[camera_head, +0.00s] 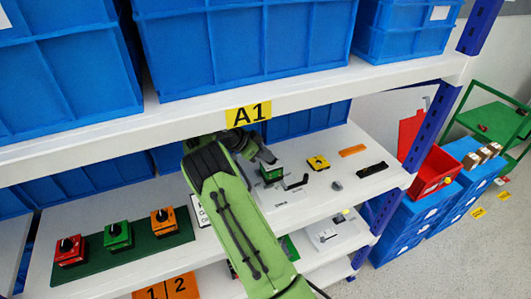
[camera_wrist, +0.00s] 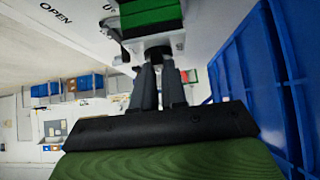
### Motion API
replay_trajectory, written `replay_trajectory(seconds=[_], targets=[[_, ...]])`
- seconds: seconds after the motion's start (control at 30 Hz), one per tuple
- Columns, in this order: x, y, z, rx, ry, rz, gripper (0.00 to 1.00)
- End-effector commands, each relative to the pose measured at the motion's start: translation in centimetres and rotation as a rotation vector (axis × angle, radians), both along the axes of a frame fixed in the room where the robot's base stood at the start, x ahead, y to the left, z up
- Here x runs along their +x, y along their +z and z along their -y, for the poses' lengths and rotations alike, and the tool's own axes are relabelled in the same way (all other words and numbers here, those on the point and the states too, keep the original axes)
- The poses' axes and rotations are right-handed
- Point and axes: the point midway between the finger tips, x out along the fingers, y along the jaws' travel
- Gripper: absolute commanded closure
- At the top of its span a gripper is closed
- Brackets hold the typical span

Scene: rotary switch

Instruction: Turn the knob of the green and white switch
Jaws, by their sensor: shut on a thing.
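The green and white switch (camera_wrist: 150,14) is at the top of the wrist view. Its dark knob (camera_wrist: 157,42) faces my gripper. My gripper (camera_wrist: 158,62) has its two fingers close together with their tips on the knob, shut on it; the fingers partly hide it. In the head view the green switch (camera_head: 271,173) is on the middle shelf, just below and right of my gripper (camera_head: 262,156). The knob cannot be made out there, and my green arm covers the shelf left of the switch.
Red (camera_head: 70,250), green (camera_head: 118,236) and orange (camera_head: 164,221) switches stand on a dark green mat at left. A yellow part (camera_head: 318,163) and a black bar (camera_head: 372,169) lie to the right. The upper shelf (camera_head: 330,96) runs close above my arm; blue bins stand behind.

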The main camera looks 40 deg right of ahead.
Motion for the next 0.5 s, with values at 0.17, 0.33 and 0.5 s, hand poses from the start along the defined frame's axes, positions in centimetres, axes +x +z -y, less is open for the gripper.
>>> replay_trajectory(seconds=[0.17, 0.33, 0.5], targets=[[-0.09, -0.25, -0.04, 0.004, -0.001, -0.005, 1.00], [-0.09, -0.25, -0.04, 0.004, -0.001, -0.005, 0.64], [-0.07, -0.18, -0.02, 0.003, -0.001, -0.003, 0.62]])
